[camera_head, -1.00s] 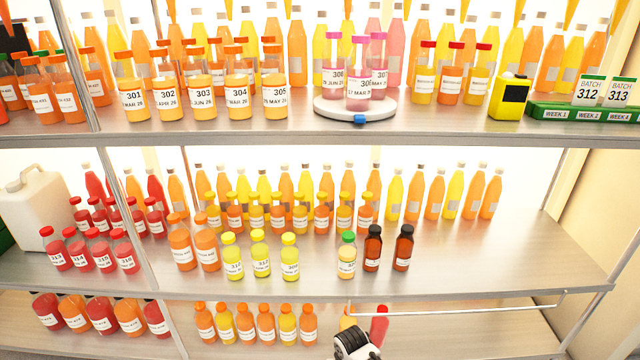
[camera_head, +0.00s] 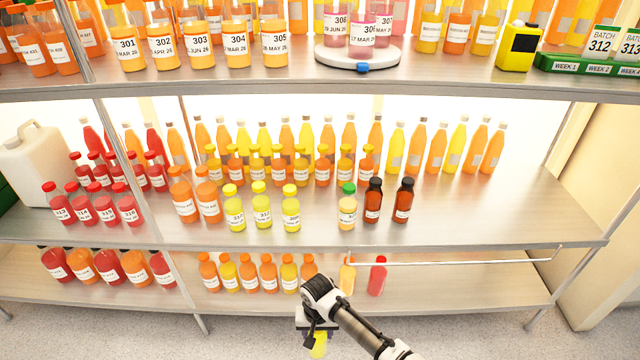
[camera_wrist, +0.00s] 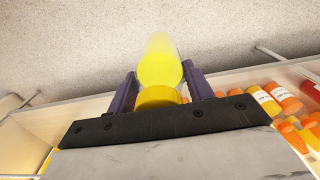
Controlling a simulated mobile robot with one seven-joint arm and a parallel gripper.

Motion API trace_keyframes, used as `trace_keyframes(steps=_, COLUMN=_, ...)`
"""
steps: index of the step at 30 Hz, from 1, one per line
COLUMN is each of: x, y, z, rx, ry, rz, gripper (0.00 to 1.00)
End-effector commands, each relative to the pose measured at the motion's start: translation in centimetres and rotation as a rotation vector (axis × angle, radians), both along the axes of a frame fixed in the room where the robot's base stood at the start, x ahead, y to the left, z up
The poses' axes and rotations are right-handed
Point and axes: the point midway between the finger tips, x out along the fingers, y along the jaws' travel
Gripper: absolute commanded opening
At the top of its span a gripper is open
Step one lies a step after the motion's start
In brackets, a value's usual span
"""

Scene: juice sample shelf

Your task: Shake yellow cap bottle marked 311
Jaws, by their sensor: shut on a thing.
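My gripper (camera_head: 317,332) is low in front of the shelves in the head view, shut on a yellow bottle (camera_head: 319,347). In the wrist view the bottle (camera_wrist: 160,66) sits between the two purple fingers of my gripper (camera_wrist: 161,88), with its yellow cap (camera_wrist: 158,97) nearest the palm. No label or number on it can be read. Three small yellow-capped bottles stand at the front of the middle shelf: a left one (camera_head: 234,208), a middle one (camera_head: 261,207) and a right one (camera_head: 291,210). The middle one seems to read 312.
The middle shelf (camera_head: 450,220) is bare at front right, beyond a green-capped bottle (camera_head: 347,208) and two dark-capped brown bottles. A horizontal rail (camera_head: 460,262) runs along the lower shelf, near my arm. Open floor (camera_head: 250,330) lies in front.

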Motion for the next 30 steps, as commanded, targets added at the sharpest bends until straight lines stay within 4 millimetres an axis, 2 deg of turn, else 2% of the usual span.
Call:
trace_keyframes(steps=1, x=0.3, y=-2.8, z=0.1, rx=-0.008, ry=-0.002, rz=-0.025, gripper=0.21)
trace_keyframes(steps=3, x=0.1, y=-7.0, z=0.1, rx=-0.007, ry=-0.002, rz=-0.031, gripper=0.21)
trace_keyframes(steps=5, x=0.1, y=-8.1, z=0.1, rx=-0.004, ry=-0.002, rz=-0.019, gripper=0.21)
trace_keyframes(steps=9, x=0.1, y=-0.8, z=0.1, rx=-0.004, ry=-0.002, rz=0.005, gripper=0.21)
trace_keyframes(steps=10, x=0.2, y=-0.3, z=0.1, rx=-0.006, ry=-0.002, rz=-0.001, gripper=0.21)
trace_keyframes(steps=30, x=0.2, y=-0.7, z=0.1, rx=-0.005, ry=-0.002, rz=-0.012, gripper=0.21)
